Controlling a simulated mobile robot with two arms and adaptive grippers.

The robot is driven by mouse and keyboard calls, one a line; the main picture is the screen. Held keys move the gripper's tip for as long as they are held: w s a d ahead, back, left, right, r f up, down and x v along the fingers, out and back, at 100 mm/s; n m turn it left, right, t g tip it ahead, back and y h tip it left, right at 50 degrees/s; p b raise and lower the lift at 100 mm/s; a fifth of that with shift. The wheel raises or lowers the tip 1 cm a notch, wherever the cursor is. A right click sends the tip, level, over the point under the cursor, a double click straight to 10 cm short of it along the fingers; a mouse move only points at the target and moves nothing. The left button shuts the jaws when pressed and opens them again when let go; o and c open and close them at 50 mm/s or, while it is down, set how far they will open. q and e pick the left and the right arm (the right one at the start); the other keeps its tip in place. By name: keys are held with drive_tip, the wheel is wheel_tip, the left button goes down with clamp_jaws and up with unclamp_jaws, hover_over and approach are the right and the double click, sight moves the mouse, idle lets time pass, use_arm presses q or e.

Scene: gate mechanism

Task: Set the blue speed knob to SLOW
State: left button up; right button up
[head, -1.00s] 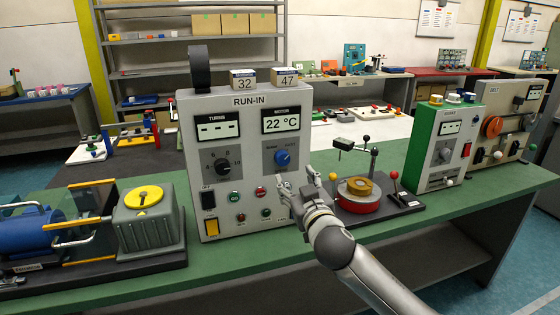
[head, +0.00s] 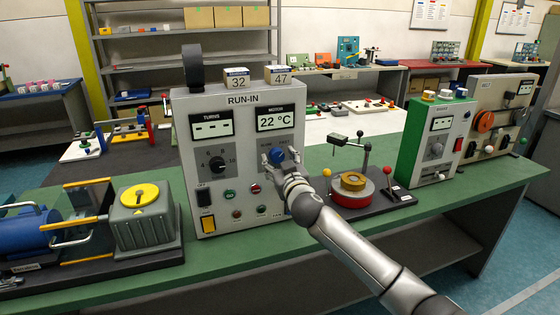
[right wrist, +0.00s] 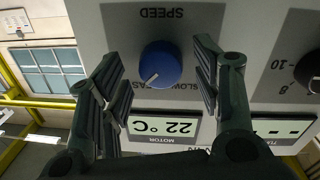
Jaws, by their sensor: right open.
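The blue speed knob (head: 278,154) is on the front of the grey RUN-IN panel (head: 238,98), below the 22 °C display. In the right wrist view, which is upside down, the blue knob (right wrist: 160,63) shows whole, with SPEED printed above it. Its white pointer line points to the lower left there, toward the FAST side. The SLOW label is beside it to the right. My right gripper (head: 284,165) is open, in front of the knob. The knob appears between its fingers, with a gap on each side. My left gripper is not in view.
A black TURNS dial (head: 217,164) sits left of the knob. A red-based fixture (head: 352,190) stands close to the right of my right gripper. A green box (head: 436,142) is farther right.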

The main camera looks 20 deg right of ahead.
drive_tip(key=c, duration=1)
drive_tip(key=shift+c, duration=0.2)
drive_tip(key=n, duration=0.4)
drive_tip(key=shift+n, duration=0.3)
drive_tip(key=n+p, duration=0.1)
drive_tip(key=n, duration=0.3)
drive_tip(key=shift+n+t, duration=0.3)
drive_tip(key=shift+n, duration=0.1)
drive_tip(key=n+y+p, duration=0.1)
drive_tip(key=n, duration=0.4)
drive_tip(key=shift+d+n+p, duration=0.1)
drive_tip(key=shift+n+p, duration=0.2)
drive_tip(key=shift+p, duration=0.1)
drive_tip(key=shift+n+p, duration=0.5)
drive_tip(key=shift+n, duration=1.3)
drive_tip(key=shift+f, duration=0.1)
